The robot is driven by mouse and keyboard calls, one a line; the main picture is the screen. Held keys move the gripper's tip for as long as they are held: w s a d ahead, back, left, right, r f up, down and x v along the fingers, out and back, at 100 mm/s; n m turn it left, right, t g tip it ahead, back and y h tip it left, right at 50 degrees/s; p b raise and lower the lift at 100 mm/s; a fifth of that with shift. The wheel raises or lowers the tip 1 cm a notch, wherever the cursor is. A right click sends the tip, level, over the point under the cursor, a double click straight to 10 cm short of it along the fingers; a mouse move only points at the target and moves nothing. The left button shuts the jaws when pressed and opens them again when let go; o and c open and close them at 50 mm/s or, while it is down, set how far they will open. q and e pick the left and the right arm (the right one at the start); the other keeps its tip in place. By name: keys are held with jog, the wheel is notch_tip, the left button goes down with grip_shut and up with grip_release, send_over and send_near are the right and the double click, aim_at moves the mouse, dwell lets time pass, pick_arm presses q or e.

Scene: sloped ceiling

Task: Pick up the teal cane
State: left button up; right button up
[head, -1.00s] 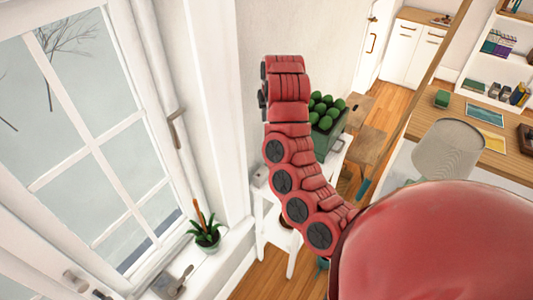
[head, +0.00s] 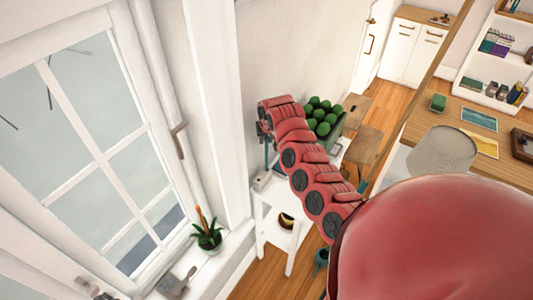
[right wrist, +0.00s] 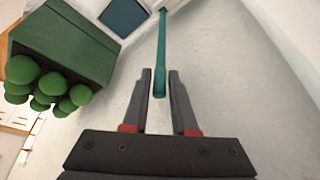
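The teal cane (right wrist: 162,45) stands out against the pale wall in the right wrist view. Its near end lies between the two dark fingers of my right gripper (right wrist: 160,75). The fingers are apart, with a gap on each side of the cane. In the head view my red right arm reaches toward the wall corner by the window. A short teal piece, likely the cane (head: 267,156), shows below the arm's end. The right fingers are mostly hidden there. My left gripper is not in view.
A green crate (right wrist: 75,42) of green round fruits is close on the left in the right wrist view. In the head view the fruits (head: 322,112) sit behind my arm, above a white stand (head: 291,258). A potted plant (head: 207,238) is on the windowsill.

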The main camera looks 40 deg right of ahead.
jog(key=shift+x, duration=1.2)
grip_shut()
dwell(0.5)
